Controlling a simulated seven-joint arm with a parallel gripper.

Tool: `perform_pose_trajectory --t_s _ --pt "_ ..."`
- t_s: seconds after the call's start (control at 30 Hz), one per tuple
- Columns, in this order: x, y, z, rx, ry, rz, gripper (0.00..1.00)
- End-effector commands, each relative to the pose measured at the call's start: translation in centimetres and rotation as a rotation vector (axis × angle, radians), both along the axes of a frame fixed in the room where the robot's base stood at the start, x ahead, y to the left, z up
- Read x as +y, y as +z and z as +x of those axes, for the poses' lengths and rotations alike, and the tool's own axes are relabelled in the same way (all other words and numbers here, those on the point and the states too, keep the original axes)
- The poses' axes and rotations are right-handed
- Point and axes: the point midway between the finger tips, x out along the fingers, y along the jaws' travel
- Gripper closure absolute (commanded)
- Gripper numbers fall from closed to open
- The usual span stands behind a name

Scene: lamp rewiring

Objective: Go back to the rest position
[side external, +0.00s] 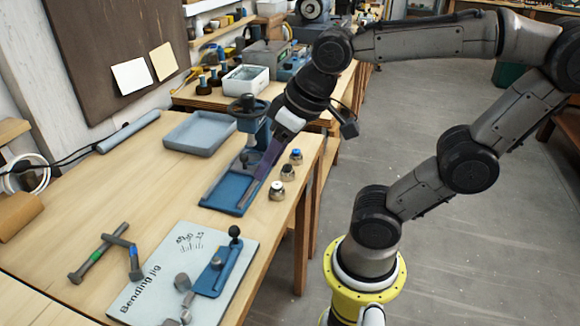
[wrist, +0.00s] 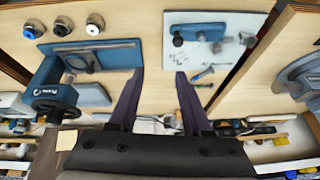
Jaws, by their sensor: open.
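My gripper (wrist: 160,78) is open and empty in the wrist view, its two dark purple fingers apart over the wooden bench. In the side external view my gripper (side external: 247,203) points down in front of the blue press (side external: 222,198), and one finger overlaps the press base in the picture. Whether it touches the base cannot be told. The press also shows at the left of the wrist view (wrist: 110,55), with its black handwheel (wrist: 52,104).
Several small round parts (side external: 276,190) stand along the bench's right edge. A bending jig board (side external: 160,285) lies at the front, with hammer-like tools (side external: 100,252) to its left. A grey-blue tray (side external: 196,133) sits at the back. Open floor (side external: 420,110) lies right of the bench.

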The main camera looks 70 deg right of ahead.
Motion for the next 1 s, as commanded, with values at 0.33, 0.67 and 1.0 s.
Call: perform_pose_trajectory --t_s 0.33,0.67,1.0 --pt "-1.0 -1.7 -3.4 -0.043 0.09 -0.078 0.51" --pt "-1.0 -1.7 -3.4 -0.043 0.089 -0.076 0.51" --pt "-1.0 -1.7 -3.4 -0.043 0.088 -0.075 0.51"
